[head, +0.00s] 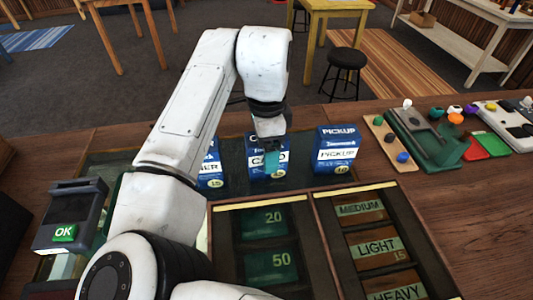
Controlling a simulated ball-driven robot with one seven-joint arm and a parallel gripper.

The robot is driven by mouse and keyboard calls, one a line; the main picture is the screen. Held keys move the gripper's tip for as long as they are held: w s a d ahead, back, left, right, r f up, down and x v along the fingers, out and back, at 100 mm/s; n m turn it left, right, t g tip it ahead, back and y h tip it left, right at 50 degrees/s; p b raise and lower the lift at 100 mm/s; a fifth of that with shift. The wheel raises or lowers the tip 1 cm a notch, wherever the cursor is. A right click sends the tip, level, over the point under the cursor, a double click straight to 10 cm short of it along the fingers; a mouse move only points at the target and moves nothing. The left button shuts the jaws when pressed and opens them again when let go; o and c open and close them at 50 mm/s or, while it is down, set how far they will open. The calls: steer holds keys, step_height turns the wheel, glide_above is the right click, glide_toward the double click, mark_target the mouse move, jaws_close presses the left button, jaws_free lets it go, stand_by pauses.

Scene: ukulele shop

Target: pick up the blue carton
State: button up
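Several blue-and-white cartons stand in a row on a dark mat on the wooden counter. The middle carton (257,168) has partly hidden lettering that looks like "CAPO". The right carton (335,153) reads "PICKUP" and stands upright, clear of the arm. The left carton (211,172) is partly hidden behind my arm, with only "NER" and "15" showing. My gripper (270,147) points down at the middle carton and covers part of its top and front. The fingers are small and dark here, so I cannot tell whether they are open or touch the carton.
Open wooden trays with "20" and "50" cards (272,233) and "LIGHT" packs (374,248) lie in front of the cartons. A card terminal reading "OK" (65,233) stands at left. Boards with small coloured items (437,138) lie at right.

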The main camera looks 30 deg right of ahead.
steer(key=shift+c, duration=0.4)
steer(key=c, duration=1)
steer(key=shift+c, duration=0.2)
